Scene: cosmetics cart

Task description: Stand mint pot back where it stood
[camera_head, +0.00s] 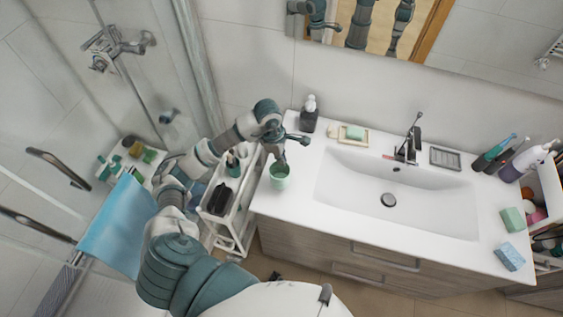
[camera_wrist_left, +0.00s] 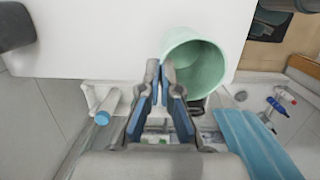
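The mint pot (camera_head: 279,177) is at the left end of the white washbasin counter, near its edge, in the head view. It is about upright; I cannot tell whether its base touches the counter. My left gripper (camera_head: 281,158) comes down on it from above. In the left wrist view the pot (camera_wrist_left: 207,66) shows its open mouth. The two fingers of my left gripper (camera_wrist_left: 159,72) are close together at the pot's near wall, which appears pinched between the tips. My right gripper is not in view.
A white trolley (camera_head: 222,222) with bottles stands left of the counter (camera_head: 300,215). A dark soap dispenser (camera_head: 309,118) and a soap dish (camera_head: 347,139) are behind the pot. The basin (camera_head: 430,205) lies to the right. A blue towel (camera_head: 118,225) hangs at left.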

